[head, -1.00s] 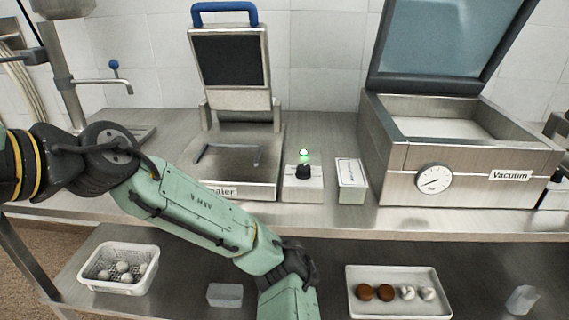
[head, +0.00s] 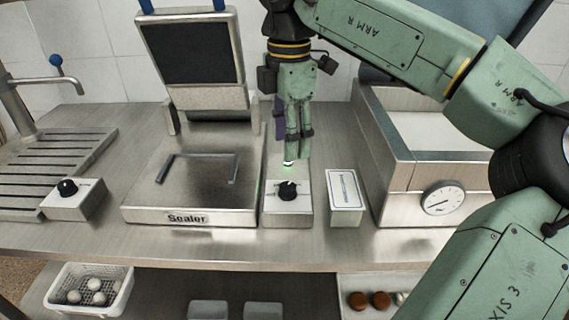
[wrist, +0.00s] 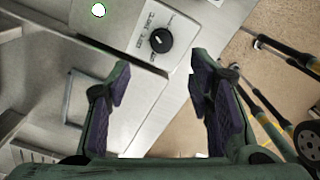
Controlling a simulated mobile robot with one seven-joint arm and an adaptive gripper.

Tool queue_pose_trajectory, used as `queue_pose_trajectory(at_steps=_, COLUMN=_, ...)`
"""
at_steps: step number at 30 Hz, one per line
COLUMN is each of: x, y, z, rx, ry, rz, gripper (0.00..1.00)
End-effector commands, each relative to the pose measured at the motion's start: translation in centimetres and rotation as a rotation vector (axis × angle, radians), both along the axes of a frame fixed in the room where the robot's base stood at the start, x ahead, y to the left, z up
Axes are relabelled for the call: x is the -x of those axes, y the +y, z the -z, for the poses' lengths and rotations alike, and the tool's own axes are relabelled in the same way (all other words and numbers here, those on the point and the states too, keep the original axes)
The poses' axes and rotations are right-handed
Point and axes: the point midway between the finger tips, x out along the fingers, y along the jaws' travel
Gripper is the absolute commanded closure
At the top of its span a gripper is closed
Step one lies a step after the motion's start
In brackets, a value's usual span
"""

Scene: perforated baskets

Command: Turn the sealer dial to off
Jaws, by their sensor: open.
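The sealer (head: 190,215) stands on the steel counter with its lid raised. A small box (head: 288,214) with a black dial (head: 288,190) stands right beside it, and a lit green lamp (head: 289,163) is behind the dial. In the wrist view the dial (wrist: 160,40) shows on its labelled plate, with small print too fine to read surely. Its setting is not clear. My gripper (head: 297,155) hangs above and behind the dial, pointing down. In the wrist view its two fingers (wrist: 163,75) are apart and empty, with the dial beyond the gap, untouched.
A second box with a black knob (head: 68,187) stands left of the sealer, by the drainboard. A white labelled block (head: 344,198) and the vacuum machine (head: 400,205) are close on the right. A basket of white balls (head: 95,290) is on the lower shelf.

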Motion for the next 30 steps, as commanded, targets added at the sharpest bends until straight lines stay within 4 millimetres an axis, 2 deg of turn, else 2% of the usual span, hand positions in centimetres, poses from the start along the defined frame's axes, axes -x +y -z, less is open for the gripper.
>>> queue_pose_trajectory(at_steps=5, x=0.0, y=-0.2, z=1.4, rx=0.004, ry=0.003, rz=0.006, gripper=0.52)
queue_pose_trajectory(at_steps=15, x=0.1, y=-0.1, z=7.6, rx=0.001, ry=0.004, rz=0.002, gripper=0.52)
queue_pose_trajectory(at_steps=19, x=0.0, y=-0.1, z=9.4, rx=0.001, ry=0.003, rz=0.002, gripper=0.52)
queue_pose_trajectory(at_steps=24, x=0.0, y=-0.1, z=10.6, rx=0.001, ry=0.0, rz=0.003, gripper=0.52)
queue_pose_trajectory(at_steps=30, x=0.0, y=-0.1, z=10.8, rx=0.001, ry=0.0, rz=0.003, gripper=0.52)
